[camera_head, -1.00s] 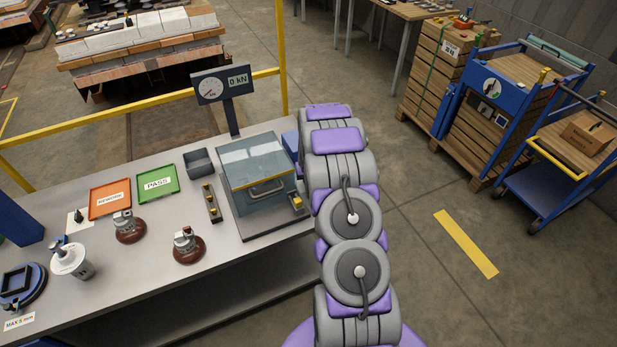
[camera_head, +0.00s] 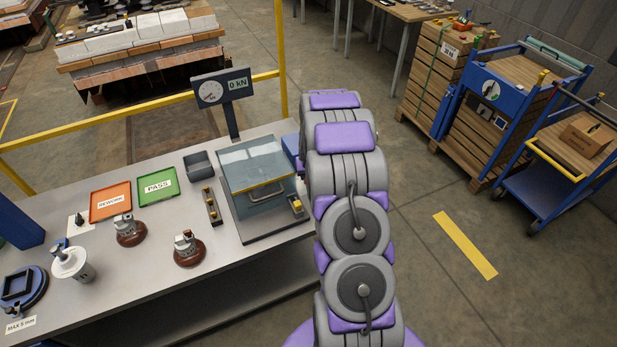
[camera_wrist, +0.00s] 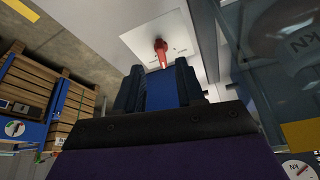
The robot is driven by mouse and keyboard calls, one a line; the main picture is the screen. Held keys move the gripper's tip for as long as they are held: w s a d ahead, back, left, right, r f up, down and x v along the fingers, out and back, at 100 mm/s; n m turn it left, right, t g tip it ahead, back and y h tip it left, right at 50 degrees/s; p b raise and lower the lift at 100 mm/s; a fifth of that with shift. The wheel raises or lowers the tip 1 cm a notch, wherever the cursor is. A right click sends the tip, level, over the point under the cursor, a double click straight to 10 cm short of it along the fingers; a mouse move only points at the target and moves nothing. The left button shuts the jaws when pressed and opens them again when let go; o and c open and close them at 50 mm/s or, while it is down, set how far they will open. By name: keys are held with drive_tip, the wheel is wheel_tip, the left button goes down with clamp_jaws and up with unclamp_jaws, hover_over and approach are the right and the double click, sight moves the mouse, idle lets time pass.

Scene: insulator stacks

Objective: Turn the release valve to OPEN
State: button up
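The release valve's red handle (camera_wrist: 161,50) shows in the wrist view on a pale plate (camera_wrist: 182,22) with small markings too small to read. My gripper (camera_wrist: 160,76) is open, with its two dark fingers apart. The handle lies just beyond the fingertips, roughly centred between them; I cannot tell whether they touch it. A blue surface (camera_wrist: 161,95) shows between the fingers. In the head view my arm hides the gripper and the valve. The press chamber (camera_head: 257,172) with a clear lid stands left of my arm, and its gauge display (camera_head: 223,88) reads 0 kN.
The bench (camera_head: 150,285) holds a green PASS tray (camera_head: 158,186), an orange REWORK tray (camera_head: 110,201), a grey bin (camera_head: 199,164) and two brown insulators (camera_head: 189,250). A blue cart (camera_head: 540,185) and wooden crates stand at right. The floor right of my arm is clear.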

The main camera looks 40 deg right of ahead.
drive_tip(key=p+v, duration=0.1)
drive_tip(key=v, duration=0.9)
drive_tip(key=shift+r, duration=0.1)
